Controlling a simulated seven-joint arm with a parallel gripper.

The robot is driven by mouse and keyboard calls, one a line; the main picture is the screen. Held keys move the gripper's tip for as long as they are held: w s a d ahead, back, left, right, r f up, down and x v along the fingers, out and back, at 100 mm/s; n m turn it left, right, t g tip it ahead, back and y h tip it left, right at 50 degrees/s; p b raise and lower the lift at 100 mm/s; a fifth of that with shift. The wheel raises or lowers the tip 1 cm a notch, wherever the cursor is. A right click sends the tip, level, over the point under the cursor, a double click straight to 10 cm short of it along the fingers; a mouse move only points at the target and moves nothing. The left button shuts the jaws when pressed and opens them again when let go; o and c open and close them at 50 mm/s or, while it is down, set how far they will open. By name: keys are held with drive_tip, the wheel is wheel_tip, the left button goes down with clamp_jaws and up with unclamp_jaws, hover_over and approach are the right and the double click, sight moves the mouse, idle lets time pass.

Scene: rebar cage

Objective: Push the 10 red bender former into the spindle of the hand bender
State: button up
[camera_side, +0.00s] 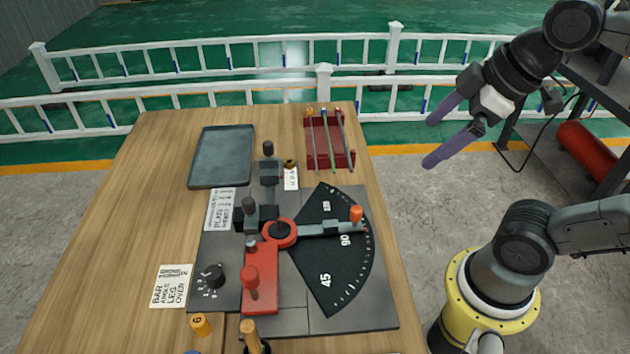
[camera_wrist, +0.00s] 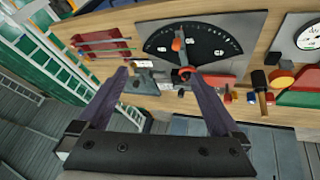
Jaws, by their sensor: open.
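The hand bender (camera_side: 365,310) lies on the wooden table, with a black angle scale and a red block (camera_side: 262,285). A red ring (camera_side: 280,233) surrounds the dark spindle centre at the scale's pivot. I cannot read a number on it or tell how deep it sits. The pivot area also shows in the wrist view (camera_wrist: 186,72), partly beside a finger. My gripper (camera_side: 432,141) is open and empty, high right of the table and apart from the bender. In the wrist view its two purple fingers (camera_wrist: 160,75) are spread.
A yellow piece marked 6 (camera_side: 200,324) stands at the near edge, beside a wooden-looking handle (camera_side: 250,335). A grey tray (camera_side: 192,170) and a red rack (camera_side: 343,160) with bars lie at the back. The bender's orange-knobbed arm (camera_side: 356,213) crosses the scale. Air around my gripper is free.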

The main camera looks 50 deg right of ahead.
drive_tip(key=f+m, duration=0.1)
drive_tip(key=s+f+m, duration=0.1)
drive_tip(key=m, duration=0.1)
drive_tip(key=f+m, duration=0.1)
drive_tip(key=f, duration=0.1)
drive_tip(key=shift+s+d+m, duration=0.35)
drive_tip(key=shift+d+m, duration=0.05)
drive_tip(key=shift+w+m, duration=0.1)
drive_tip(key=shift+m, duration=0.3)
drive_tip(key=shift+c, duration=1.3)
